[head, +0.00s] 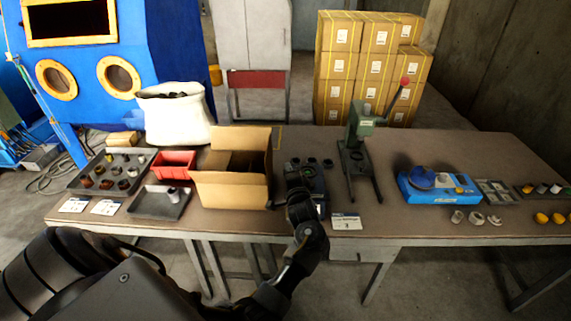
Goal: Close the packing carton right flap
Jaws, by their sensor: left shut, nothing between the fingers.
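The packing carton (230,191) is a brown cardboard box standing on the table left of centre in the head view. Its top is open and the inside is dark. The back flap (242,137) stands up. The right flap (269,172) appears raised at the carton's right side, seen nearly edge-on. My left gripper (303,175) is just right of the carton, apart from the right flap as far as I can tell. It is dark, pointing away from me, shut and empty. Its fingertips are hard to make out against the dark table. My right gripper is out of view.
A red bin (173,165), dark trays (155,204) and a white sack (176,115) stand left of the carton. Small dark cups (328,162) and a green press (354,150) are to the right. A label card (346,222) lies at the front edge. A blue box (436,188) stands further right.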

